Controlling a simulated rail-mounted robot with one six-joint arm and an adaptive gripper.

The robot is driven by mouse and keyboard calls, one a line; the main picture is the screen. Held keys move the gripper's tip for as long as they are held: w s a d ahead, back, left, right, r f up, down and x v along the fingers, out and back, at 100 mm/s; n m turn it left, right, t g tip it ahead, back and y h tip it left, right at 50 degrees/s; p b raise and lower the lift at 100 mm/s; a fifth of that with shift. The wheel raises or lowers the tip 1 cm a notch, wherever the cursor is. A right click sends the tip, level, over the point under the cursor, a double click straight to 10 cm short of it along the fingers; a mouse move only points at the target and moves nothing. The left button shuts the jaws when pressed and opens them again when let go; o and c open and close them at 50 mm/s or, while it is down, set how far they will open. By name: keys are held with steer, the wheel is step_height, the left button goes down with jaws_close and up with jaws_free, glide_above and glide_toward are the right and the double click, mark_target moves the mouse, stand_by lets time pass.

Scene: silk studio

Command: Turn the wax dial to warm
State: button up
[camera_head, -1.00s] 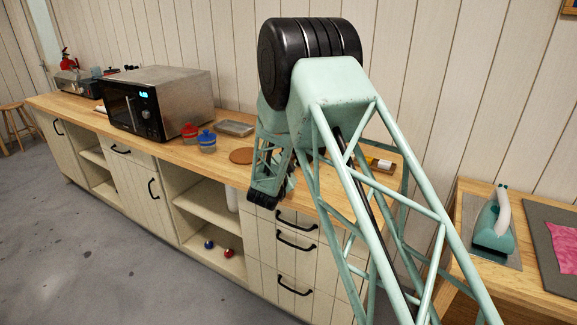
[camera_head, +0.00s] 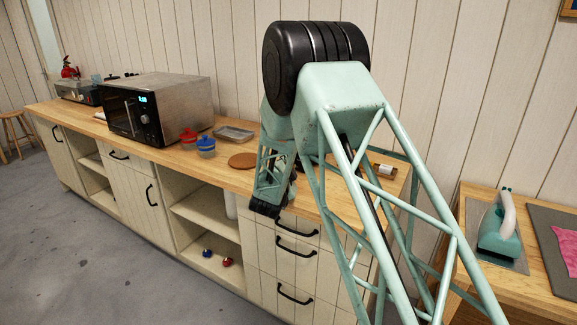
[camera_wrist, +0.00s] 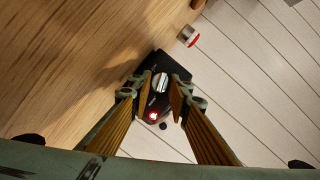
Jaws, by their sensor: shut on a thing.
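The wax dial (camera_wrist: 161,81) is a small silver knob on the face of a black unit (camera_wrist: 182,72) in the wrist view. A red light (camera_wrist: 153,115) glows on the unit below the dial. My gripper (camera_wrist: 162,92) is shut on the dial, with one fingertip on each side of it. The dial's markings are too small to read. In the head view my own arm hides the dial and its unit.
The wooden counter (camera_head: 60,110) bears a microwave (camera_head: 170,100), a red-lidded jar (camera_head: 187,135), a blue-lidded jar (camera_head: 206,147), a grey tray (camera_head: 233,133) and a round brown board (camera_head: 242,160). A teal iron (camera_head: 498,235) stands on the right-hand table. Drawers with black handles (camera_head: 295,248) are below the counter.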

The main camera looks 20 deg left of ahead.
steer(key=o, duration=0.9)
steer(key=shift+c, duration=0.2)
steer(key=shift+s, duration=0.1)
steer(key=shift+v, duration=5.9)
steer(key=shift+d+r, duration=0.1)
steer(key=shift+d, duration=0.05)
